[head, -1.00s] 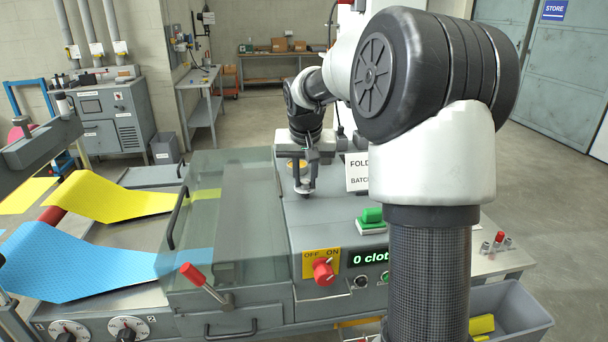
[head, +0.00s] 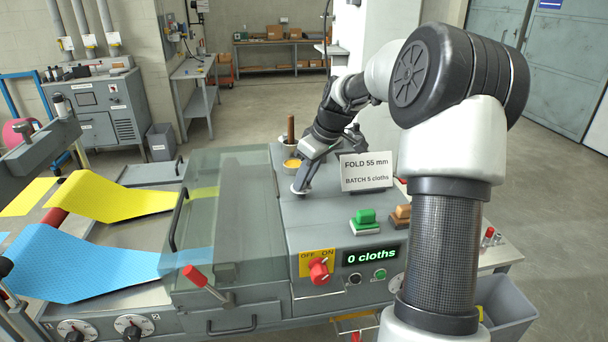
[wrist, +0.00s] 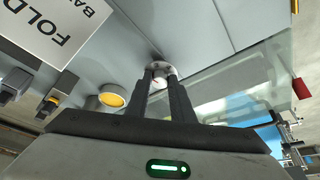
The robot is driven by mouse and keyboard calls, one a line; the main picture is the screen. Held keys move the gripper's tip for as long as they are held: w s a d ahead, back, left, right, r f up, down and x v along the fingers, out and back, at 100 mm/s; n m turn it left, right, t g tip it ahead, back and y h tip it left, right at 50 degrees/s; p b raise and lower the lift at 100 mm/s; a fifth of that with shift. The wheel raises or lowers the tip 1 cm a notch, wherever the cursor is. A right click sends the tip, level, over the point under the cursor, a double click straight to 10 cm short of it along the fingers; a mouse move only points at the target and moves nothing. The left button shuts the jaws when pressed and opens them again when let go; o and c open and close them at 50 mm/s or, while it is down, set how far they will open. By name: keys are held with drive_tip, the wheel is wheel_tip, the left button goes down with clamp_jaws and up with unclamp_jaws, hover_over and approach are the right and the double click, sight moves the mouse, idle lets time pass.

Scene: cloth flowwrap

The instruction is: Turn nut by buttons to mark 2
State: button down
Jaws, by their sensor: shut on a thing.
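The nut is a small round pale-grey piece (wrist: 162,67) on the machine's top, between my fingertips in the wrist view. A small red line shows on it. In the head view its round base (head: 297,190) shows under my fingertips. My gripper (head: 304,184) reaches down to it at a slant and is shut on it; the two fingers (wrist: 161,76) stand on either side of it. The fingers hide part of the nut. I cannot make out any numbered mark around it. The green button (head: 366,217) and brown button (head: 401,214) are to the right, nearer the front.
A yellow-topped round part (head: 292,163) lies just behind the nut. A brown upright handle (head: 291,128) stands farther back. A FOLD 55 mm sign (head: 366,172) stands close on the right. A clear cover (head: 222,215) lies left. The red OFF/ON switch (head: 319,270) is in front.

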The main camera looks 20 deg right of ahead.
drive_tip(key=shift+w+d+r+n+g+y+p, duration=0.1)
drive_tip(key=shift+n+g+y+p, duration=0.25)
drive_tip(key=shift+n, duration=0.65)
drive_tip(key=c, duration=1.5)
unclamp_jaws()
drive_tip(key=shift+c, duration=0.2)
drive_tip(key=v, duration=1.7)
drive_tip(key=shift+r, duration=0.15)
